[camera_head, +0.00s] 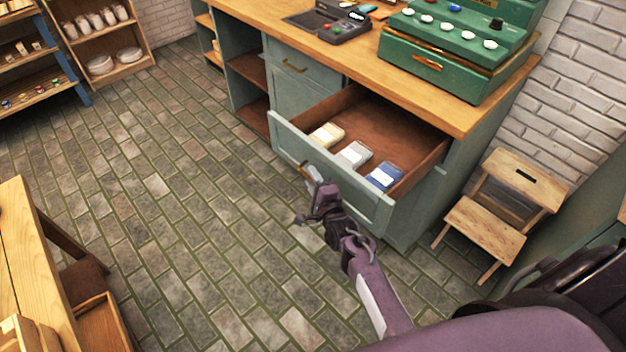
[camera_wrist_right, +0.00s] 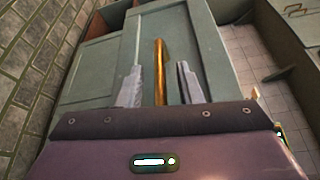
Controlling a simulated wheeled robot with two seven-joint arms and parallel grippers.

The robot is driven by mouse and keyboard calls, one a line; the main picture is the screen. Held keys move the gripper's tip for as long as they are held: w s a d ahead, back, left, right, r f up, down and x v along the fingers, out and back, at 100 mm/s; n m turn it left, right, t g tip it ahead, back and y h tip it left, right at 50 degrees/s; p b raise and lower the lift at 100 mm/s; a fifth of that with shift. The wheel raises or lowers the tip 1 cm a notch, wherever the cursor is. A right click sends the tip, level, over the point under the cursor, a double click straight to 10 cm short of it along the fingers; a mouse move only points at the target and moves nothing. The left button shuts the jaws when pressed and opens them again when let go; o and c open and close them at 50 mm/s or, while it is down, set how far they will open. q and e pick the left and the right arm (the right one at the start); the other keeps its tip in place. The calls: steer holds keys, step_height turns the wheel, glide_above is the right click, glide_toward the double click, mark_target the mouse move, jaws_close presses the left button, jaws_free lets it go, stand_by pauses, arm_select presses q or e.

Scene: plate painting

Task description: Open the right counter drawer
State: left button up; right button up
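The right counter drawer (camera_head: 290,140) is pulled well out of the green counter, and its brown inside shows. Its brass handle (camera_wrist_right: 160,62) is on the drawer front; in the head view (camera_head: 304,172) it is partly hidden by my gripper. My right gripper (camera_head: 314,180) is at this handle. In the right wrist view its two fingers stand apart on either side of the handle, with gaps visible on both sides. My left gripper is not in view.
Several packets, cream, grey and blue (camera_head: 384,176), lie in the drawer. A green box with buttons (camera_head: 450,55) stands on the wooden countertop (camera_head: 330,55). A wooden step stool (camera_head: 485,228) is to the right. A wooden table (camera_head: 25,255) is at the left. The tiled floor between is clear.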

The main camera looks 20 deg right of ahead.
steer(key=s+p, duration=0.5)
steer(key=s, duration=0.2)
steer(key=shift+s+a+r, duration=0.15)
steer(key=shift+s+r, duration=0.2)
steer(key=shift+s, duration=0.05)
steer(key=s+a+f+n+g+y, duration=0.1)
steer(key=s+a+f+n+g, duration=0.25)
steer(key=s+f+n, duration=0.5)
steer(key=s+a+f+n+g+y, duration=0.15)
steer(key=s+f+n+g, duration=0.35)
steer(key=f, duration=0.7)
steer(key=s+d+f+n+g, duration=0.1)
steer(key=s+f+n+g, duration=0.1)
steer(key=s, duration=0.7)
steer(key=s+d+f+n+g+h, duration=0.1)
steer(key=s+d+f+n+g, duration=0.1)
steer(key=s+f, duration=0.4)
steer(key=s+d+f+n+g+h, duration=0.1)
steer(key=s+f+n+g, duration=0.2)
steer(key=s, duration=1)
steer(key=f+n, duration=0.1)
steer(key=n, duration=0.1)
steer(key=shift+s+d+f+n, duration=0.25)
steer(key=shift+s+f+n, duration=0.05)
steer(key=shift+f+n, duration=0.1)
